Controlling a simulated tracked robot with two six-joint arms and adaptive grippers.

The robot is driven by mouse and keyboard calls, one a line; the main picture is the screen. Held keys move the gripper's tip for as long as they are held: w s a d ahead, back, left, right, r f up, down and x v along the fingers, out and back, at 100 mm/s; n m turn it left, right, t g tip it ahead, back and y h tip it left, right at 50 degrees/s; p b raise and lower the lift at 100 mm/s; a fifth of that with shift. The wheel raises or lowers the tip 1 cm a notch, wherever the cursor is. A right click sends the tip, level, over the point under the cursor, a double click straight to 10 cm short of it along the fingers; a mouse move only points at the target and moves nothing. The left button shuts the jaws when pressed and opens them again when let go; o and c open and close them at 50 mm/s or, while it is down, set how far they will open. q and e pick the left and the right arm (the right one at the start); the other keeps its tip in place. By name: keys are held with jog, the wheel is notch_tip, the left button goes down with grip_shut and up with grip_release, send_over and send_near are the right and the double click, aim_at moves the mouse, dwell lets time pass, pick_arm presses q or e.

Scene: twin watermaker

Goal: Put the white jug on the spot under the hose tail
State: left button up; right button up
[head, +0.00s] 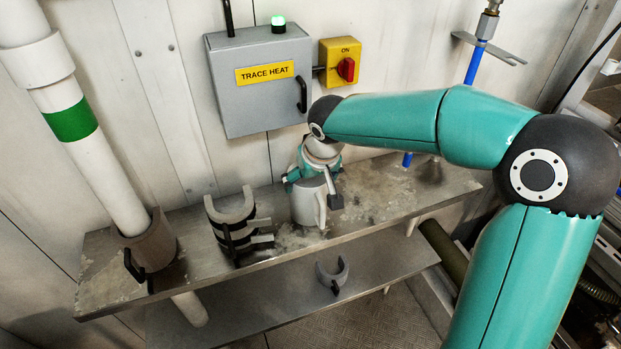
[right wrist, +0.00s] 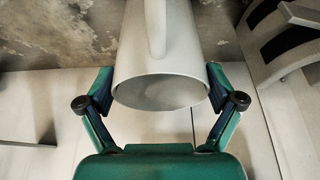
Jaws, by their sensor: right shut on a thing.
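The white jug (head: 306,207) is upright over the middle of the upper shelf, its handle facing the front right. I cannot tell whether its base touches the shelf. My right gripper (head: 314,182) comes down from above and is shut on the jug's upper part. In the right wrist view the jug (right wrist: 160,62) sits between the two fingers (right wrist: 160,103), its mouth towards my palm; it looks empty. The blue hose (head: 472,66) hangs on the wall at the right; its lower tail (head: 407,159) shows below my arm, near the shelf. My left gripper is out of view.
The stained upper shelf (head: 385,205) is clear between the jug and the hose tail. A grey half-shell clamp (head: 232,222) stands left of the jug, another (head: 332,275) on the lower shelf. A trace heat box (head: 258,85) and a white pipe (head: 95,165) are at the wall.

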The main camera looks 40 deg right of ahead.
jog(key=shift+f, duration=0.1)
jog(key=o, duration=1.2)
jog(key=shift+o, duration=0.2)
